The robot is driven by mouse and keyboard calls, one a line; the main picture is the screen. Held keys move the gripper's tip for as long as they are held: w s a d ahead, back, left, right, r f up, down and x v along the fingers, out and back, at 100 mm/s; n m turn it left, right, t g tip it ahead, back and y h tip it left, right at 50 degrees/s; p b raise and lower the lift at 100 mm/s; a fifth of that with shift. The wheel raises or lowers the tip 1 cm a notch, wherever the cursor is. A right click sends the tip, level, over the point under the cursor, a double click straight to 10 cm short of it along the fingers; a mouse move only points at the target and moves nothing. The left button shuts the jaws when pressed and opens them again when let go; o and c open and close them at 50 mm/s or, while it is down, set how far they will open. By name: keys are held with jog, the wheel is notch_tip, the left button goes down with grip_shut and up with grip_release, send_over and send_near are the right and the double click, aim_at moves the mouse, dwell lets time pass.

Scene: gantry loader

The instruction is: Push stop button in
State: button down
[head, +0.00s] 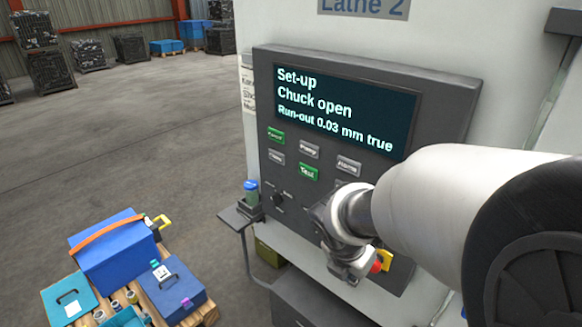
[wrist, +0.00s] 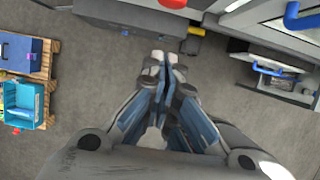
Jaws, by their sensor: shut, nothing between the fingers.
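The stop button (head: 376,267) is a red knob on a yellow plate (head: 387,258), low on the right of the lathe's dark control panel (head: 440,110). My gripper and wrist partly cover it in the head view. In the wrist view a red round part, seemingly the same button (wrist: 173,3), is cut by the top edge. My gripper (head: 347,268) is in front of the panel's lower part, just left of the button in the picture. In the wrist view my gripper (wrist: 163,60) has its fingers together, empty, below the red part with a gap in the picture. Contact with the button is not visible.
The panel screen (head: 345,108) reads "Set-up, Chuck open". Several grey and green keys and a black knob (head: 278,199) sit below it. A small shelf (head: 238,218) holds a blue-green bottle (head: 251,192). A pallet (head: 205,312) with blue boxes stands lower left. Open floor lies left.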

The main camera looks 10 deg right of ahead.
jog(key=w+d+f+b, duration=0.2)
jog(key=w+d+f, duration=0.2)
jog(key=d+f, duration=0.1)
jog(key=shift+f, duration=0.6)
jog(key=shift+w+d, duration=0.1)
jog(key=shift+d, duration=0.05)
